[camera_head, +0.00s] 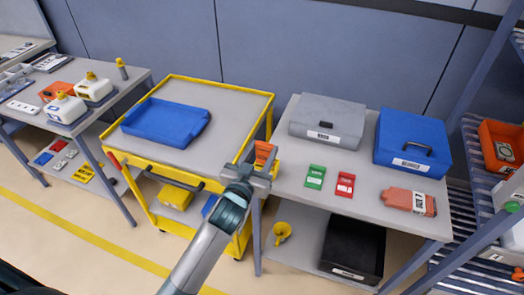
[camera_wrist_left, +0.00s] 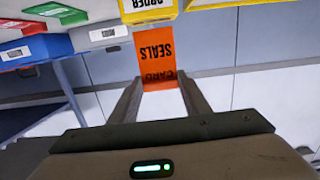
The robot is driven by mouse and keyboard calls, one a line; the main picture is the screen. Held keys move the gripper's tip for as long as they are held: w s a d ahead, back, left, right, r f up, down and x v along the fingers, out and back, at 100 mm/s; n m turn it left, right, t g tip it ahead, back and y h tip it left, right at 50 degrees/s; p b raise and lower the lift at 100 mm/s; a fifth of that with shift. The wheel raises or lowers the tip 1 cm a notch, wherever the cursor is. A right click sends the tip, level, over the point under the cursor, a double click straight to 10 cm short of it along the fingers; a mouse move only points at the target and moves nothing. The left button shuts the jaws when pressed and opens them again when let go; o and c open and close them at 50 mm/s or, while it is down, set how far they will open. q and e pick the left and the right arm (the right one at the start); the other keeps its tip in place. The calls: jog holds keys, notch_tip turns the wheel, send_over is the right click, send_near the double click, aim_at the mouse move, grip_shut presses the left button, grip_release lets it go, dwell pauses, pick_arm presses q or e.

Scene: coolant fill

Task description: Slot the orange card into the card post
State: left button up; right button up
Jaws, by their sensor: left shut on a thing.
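My left gripper (camera_head: 250,172) is shut on the orange card (camera_head: 264,152), near the right front corner of the yellow cart. In the left wrist view the card (camera_wrist_left: 165,52) stands out from between the fingers, with "SEALS" and "CARD" printed on it. Its far edge meets a yellow block (camera_wrist_left: 150,10) labelled "ORDER" in that picture, probably the card post. I cannot tell whether the card is in a slot or only in front of the block. In the head view a bit of yellow (camera_head: 277,168) shows beside my gripper. My right gripper is not in view.
The yellow cart (camera_head: 222,100) holds a blue tray (camera_head: 165,121). The right table (camera_head: 300,196) bears a grey case (camera_head: 328,122), a blue case (camera_head: 412,142), a green card (camera_head: 315,177), a red card (camera_head: 345,184) and an orange pouch (camera_head: 408,201).

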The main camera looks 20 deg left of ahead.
aim_at(264, 160)
pick_arm(q)
jog(key=shift+f+b, duration=0.5)
jog(key=shift+f, duration=0.25)
dwell(0.4)
jog(key=shift+f+b, duration=0.8)
jog(key=shift+f, duration=0.3)
jog(key=shift+f+b, duration=0.6)
jog(key=shift+f, duration=0.35)
jog(key=o, duration=1.4)
jog(key=shift+s, duration=0.75)
jog(key=shift+s+a+r+b, duration=0.15)
jog(key=shift+s+b, duration=0.6)
jog(key=shift+s, duration=1.9)
jog(key=shift+s+a+r+b, duration=0.1)
jog(key=shift+s+r+b, duration=0.45)
jog(key=shift+s, duration=2.1)
jog(key=shift+s+a+f+b, duration=0.1)
jog(key=shift+s+b, duration=0.9)
jog(key=shift+s, duration=1.65)
